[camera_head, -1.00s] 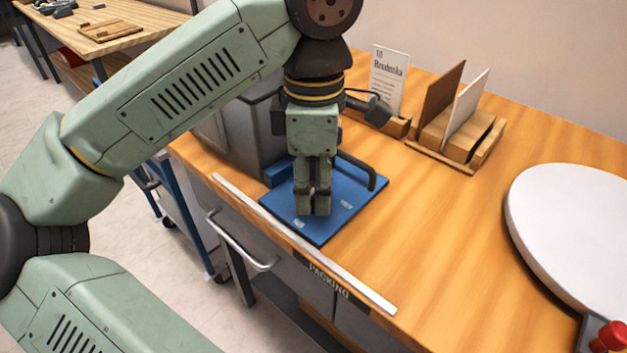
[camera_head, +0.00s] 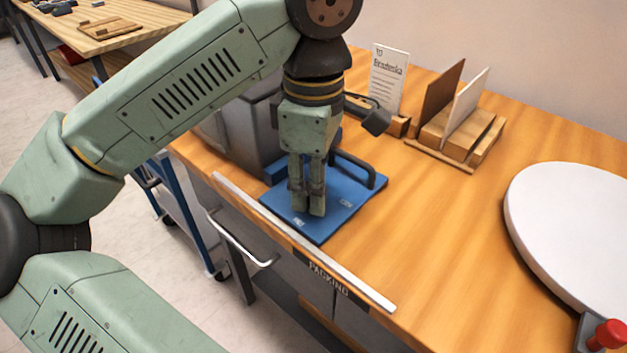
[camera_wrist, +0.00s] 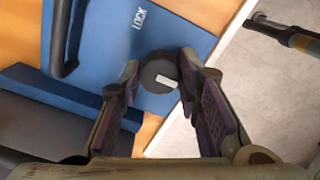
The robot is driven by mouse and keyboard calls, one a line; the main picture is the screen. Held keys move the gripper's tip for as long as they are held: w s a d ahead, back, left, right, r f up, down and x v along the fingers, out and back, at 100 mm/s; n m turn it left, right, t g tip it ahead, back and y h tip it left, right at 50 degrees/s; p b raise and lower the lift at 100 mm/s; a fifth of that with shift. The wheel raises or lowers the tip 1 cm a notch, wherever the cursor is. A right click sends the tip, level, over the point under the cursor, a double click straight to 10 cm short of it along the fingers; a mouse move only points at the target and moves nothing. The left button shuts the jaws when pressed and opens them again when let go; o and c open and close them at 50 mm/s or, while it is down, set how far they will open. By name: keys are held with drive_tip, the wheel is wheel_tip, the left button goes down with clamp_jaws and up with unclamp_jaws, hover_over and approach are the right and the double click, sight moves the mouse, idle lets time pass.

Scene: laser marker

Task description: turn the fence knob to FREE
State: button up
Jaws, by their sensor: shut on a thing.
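The fence knob (camera_wrist: 158,72) is a dark round knob with a white mark on its face. In the wrist view the mark lies toward the lower right, away from the LOCK label (camera_wrist: 139,19). My gripper (camera_head: 308,208) points down at the blue plate (camera_head: 338,221), its fingers shut on the knob's sides. It also shows in the wrist view (camera_wrist: 158,80). In the head view the fingers hide the knob. Two small white labels show on the plate, one in front of the fingers (camera_head: 299,221) and one to their right (camera_head: 346,203); both are too small to read there.
A black bent handle (camera_head: 358,170) rises from the plate just behind my gripper. A grey machine housing (camera_head: 238,135) stands to the left. A white metal strip (camera_head: 320,253) runs along the bench edge. A wooden rack (camera_head: 462,135) and white disc (camera_head: 570,225) are to the right.

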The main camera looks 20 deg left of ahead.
drive_tip(key=o, duration=1.1)
drive_tip(key=shift+o, duration=0.2)
wheel_tip(320, 180, up, 8)
drive_tip(key=shift+f, duration=0.25)
